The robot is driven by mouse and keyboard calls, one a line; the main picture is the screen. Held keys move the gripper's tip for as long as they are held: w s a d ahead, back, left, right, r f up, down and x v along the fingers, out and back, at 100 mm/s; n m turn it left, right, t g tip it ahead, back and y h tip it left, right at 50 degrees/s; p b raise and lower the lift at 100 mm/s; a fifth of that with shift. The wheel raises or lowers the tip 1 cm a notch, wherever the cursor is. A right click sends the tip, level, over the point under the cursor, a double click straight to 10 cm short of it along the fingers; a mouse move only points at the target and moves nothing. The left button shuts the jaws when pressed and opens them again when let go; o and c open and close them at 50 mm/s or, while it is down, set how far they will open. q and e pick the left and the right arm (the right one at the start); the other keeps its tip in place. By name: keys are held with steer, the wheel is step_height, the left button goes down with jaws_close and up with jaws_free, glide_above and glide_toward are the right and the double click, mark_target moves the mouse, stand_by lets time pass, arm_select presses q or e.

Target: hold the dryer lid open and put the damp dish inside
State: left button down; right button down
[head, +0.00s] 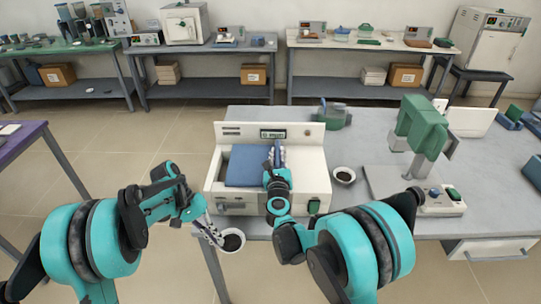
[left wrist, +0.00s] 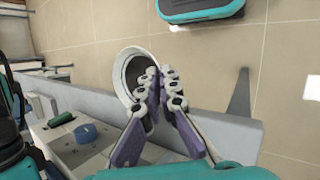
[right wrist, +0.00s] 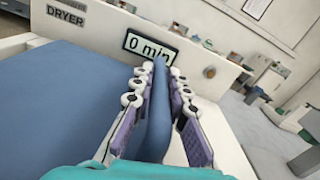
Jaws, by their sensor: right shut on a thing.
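The white dryer (head: 318,180) stands on the grey table, and its display (right wrist: 150,45) reads 0 min. Its blue lid (head: 246,166) spans the middle of the top; a pale strip of the dryer shows to its left. My right gripper (head: 277,158) is shut on an upright blue part of the lid, which shows between its fingers in the right wrist view (right wrist: 158,105). My left gripper (head: 211,232) is shut on the rim of the damp dish (head: 233,240), a white dish with dark contents. The left wrist view also shows the dish (left wrist: 130,72), in the air beside the table's front edge.
Another dish with dark contents (head: 344,175) stands right of the dryer. A purple table (head: 22,140) is at far left. Floor is clear between the tables.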

arm_select(q)
steer(key=shift+f, duration=0.1)
arm_select(e)
glide_above(309, 168)
steer(key=shift+a, duration=0.3)
stand_by(0.5)
steer(key=shift+d, duration=0.4)
stand_by(0.4)
stand_by(0.3)
arm_select(q)
step_height(309, 168, up, 16)
steer(key=n+t, duration=0.6)
steer(key=n, duration=0.5)
glide_above(234, 168)
steer(key=s, duration=0.2)
steer(key=shift+w+a+f, duration=0.15)
steer(key=shift+w+a, duration=0.05)
steer(key=shift+a, duration=0.25)
steer(key=shift+t, duration=0.4)
steer(key=f, duration=0.3)
steer(key=w+f, duration=0.1)
steer(key=f, duration=0.1)
steer(key=shift+a, duration=0.1)
steer(key=shift+f, duration=2.35)
steer(key=shift+f, duration=0.2)
steer(key=c, duration=1.7)
jaws_free()
steer(key=shift+f, duration=0.1)
